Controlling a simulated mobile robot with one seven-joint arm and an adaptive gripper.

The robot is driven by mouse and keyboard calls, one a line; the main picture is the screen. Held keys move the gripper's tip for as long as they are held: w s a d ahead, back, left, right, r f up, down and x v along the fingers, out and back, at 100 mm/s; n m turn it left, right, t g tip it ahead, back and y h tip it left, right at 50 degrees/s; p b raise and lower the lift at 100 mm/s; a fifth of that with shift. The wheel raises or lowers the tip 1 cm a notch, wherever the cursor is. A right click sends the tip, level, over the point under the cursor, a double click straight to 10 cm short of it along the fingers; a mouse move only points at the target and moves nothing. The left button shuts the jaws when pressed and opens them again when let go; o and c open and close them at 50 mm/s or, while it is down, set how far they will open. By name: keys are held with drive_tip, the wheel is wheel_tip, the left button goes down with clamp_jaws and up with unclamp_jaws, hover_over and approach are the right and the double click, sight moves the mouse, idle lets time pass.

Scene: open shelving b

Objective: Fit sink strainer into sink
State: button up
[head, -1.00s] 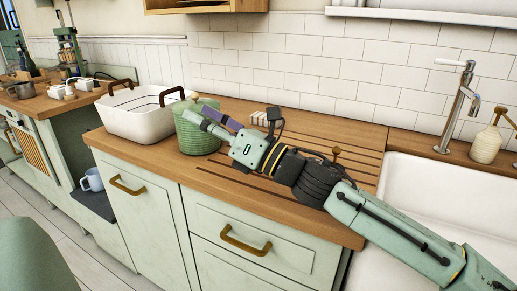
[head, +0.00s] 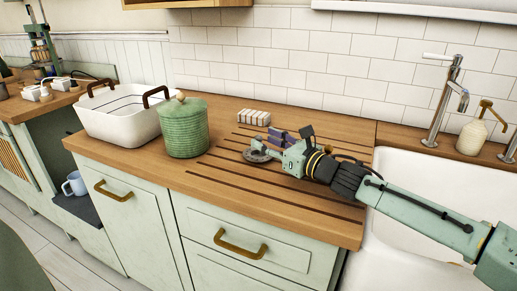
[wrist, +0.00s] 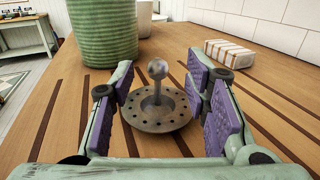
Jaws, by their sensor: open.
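The sink strainer (wrist: 155,112) is a grey metal disc with small holes and an upright ball-topped knob. It lies on the wooden draining board (head: 225,170). In the head view the strainer (head: 258,156) is partly hidden by my gripper. My gripper (head: 275,150) is low over the board. In the wrist view my gripper (wrist: 162,105) is open, its purple pads on either side of the strainer's knob, and nothing is held. The white sink (head: 415,190) is to the right in the head view, partly covered by my arm.
A green ribbed lidded jar (head: 183,128) stands left of the strainer, with a white basin (head: 118,120) beyond it. A white striped block (head: 254,118) lies near the tiled wall. The faucet (head: 440,105) and soap dispenser (head: 472,135) stand behind the sink.

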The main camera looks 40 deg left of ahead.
sight(258, 135)
drive_tip(key=a, duration=0.3)
drive_tip(key=shift+w+a+p, duration=0.15)
drive_tip(key=shift+a+p, duration=0.15)
drive_tip(key=shift+p, duration=0.1)
clamp_jaws()
idle(0.3)
